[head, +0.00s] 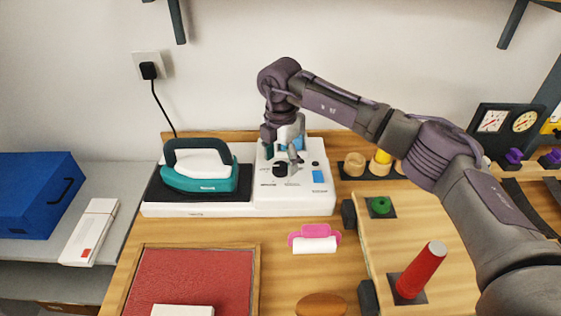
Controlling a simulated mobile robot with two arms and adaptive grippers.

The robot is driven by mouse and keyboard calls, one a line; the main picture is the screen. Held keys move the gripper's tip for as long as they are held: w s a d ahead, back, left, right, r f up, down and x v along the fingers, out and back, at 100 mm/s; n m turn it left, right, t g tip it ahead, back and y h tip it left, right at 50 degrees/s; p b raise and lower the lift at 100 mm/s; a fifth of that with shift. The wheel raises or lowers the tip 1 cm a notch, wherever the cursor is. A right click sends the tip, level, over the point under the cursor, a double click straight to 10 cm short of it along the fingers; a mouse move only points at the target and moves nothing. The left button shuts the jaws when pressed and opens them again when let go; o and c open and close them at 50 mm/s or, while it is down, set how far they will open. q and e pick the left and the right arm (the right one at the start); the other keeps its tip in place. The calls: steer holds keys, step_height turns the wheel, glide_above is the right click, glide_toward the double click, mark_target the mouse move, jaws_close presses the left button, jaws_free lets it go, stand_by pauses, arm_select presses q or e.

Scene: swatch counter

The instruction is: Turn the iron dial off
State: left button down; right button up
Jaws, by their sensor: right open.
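The iron station (240,206) is a white base at the back of the wooden counter. A teal and white iron (199,168) rests on the dark pad at its left. The black dial (280,169) is on the white panel at its right, partly hidden by my gripper; its setting is too small to read. My right gripper (284,168) points down over the panel, open, with its fingers close around or beside the dial. I cannot tell whether they touch it. My left gripper is not in view.
A black plug (149,70) and cord run down the wall behind the iron. A red mat (190,278) in a wooden frame, a pink-handled roller (314,239), a green ring (380,205) and a red cone (421,270) lie in front. A blue box (38,195) is at left.

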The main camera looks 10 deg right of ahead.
mark_target(281, 165)
step_height(281, 165, up, 11)
stand_by(0.3)
